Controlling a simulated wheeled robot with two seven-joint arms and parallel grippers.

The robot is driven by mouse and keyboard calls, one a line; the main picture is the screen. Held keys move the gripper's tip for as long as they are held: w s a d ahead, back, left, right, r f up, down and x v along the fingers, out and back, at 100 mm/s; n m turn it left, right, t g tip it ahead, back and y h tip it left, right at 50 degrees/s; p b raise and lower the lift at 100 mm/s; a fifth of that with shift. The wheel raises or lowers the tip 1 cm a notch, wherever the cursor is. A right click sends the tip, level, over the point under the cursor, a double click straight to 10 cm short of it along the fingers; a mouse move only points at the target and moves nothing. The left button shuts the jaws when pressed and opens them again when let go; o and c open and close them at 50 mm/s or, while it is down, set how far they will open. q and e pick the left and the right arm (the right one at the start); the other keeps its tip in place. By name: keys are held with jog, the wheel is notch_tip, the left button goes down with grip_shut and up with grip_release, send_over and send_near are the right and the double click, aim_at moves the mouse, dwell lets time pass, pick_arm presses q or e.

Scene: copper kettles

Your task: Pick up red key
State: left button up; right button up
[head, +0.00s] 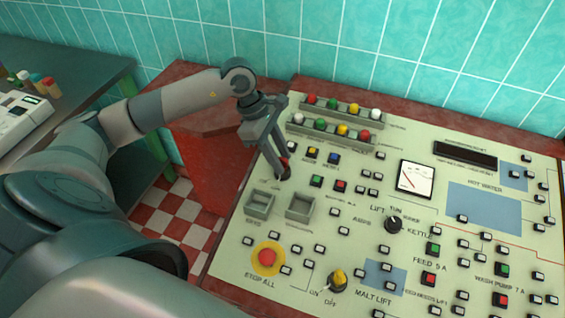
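My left gripper (285,166) reaches down over the upper left part of the cream control panel (335,262). A small red piece, perhaps the red key (285,162), shows right at its fingertips. Most of that piece is hidden by the fingers, so I cannot tell its full shape or whether the fingers are closed on it. Two grey open boxes stand on the panel just below the gripper, the left box (259,205) and the right box (300,207). My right gripper is not in view.
The panel carries many buttons, a red stop button (267,257) on yellow, a black lift knob (393,224), a yellow-topped switch (338,281) and a white dial (415,179). Two rows of coloured lamps are close behind the gripper. A dark table (75,75) stands at left.

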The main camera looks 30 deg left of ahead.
aim_at(287, 161)
pick_arm(q)
grip_shut()
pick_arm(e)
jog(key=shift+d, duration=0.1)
